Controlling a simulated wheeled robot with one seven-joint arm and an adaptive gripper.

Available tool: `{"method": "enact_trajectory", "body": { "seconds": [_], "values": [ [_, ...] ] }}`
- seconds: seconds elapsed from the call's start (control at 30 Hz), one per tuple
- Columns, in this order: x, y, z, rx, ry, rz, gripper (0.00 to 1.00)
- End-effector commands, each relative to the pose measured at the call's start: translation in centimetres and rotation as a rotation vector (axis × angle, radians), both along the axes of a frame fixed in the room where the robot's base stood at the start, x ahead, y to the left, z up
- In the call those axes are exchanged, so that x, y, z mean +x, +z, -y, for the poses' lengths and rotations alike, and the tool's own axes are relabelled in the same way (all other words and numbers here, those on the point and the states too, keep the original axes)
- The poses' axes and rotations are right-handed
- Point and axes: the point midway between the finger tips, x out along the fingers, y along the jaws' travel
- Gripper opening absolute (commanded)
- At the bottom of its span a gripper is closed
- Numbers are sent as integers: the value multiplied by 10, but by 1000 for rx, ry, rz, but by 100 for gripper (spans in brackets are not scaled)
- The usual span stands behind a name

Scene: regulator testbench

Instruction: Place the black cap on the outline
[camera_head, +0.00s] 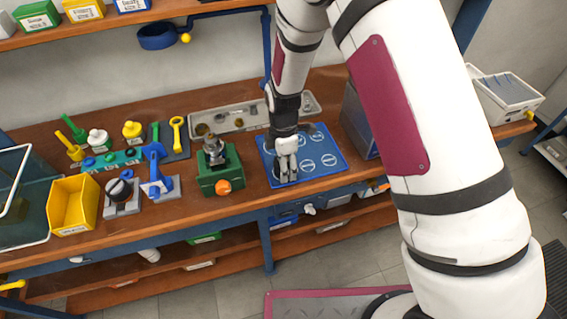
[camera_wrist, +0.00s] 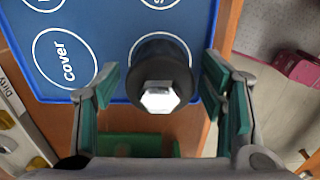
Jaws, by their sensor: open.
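The black cap (camera_wrist: 161,70), with a silver hex top, stands on the blue mat (camera_wrist: 110,25) near the mat's edge in the wrist view. A white arc of an outline shows along its far rim; the rest of that ring is hidden under the cap. My gripper (camera_wrist: 160,85) is open, with one green-padded finger on each side of the cap and gaps between. In the head view my gripper (camera_head: 287,176) points down over the left part of the mat (camera_head: 335,172) and largely hides the cap. Beside the cap is an empty outline labelled "cover" (camera_wrist: 65,60).
A green block with a metal fitting and orange knob (camera_head: 220,171) stands left of the mat. A metal tray (camera_head: 235,120) lies behind, and a grey bin (camera_head: 357,122) stands to the right. A yellow bin (camera_head: 74,203) and several coloured tools are at the left.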

Motion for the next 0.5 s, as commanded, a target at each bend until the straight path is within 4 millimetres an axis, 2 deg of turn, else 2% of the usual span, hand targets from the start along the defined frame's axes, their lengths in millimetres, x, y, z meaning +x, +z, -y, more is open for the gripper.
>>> {"method": "enact_trajectory", "body": {
  "seconds": [0.17, 0.5],
  "values": [
    [2, 24, -1, 3, 1, 5, 64],
    [2, 89, 0, 2, 0, 5, 64]
  ]
}}
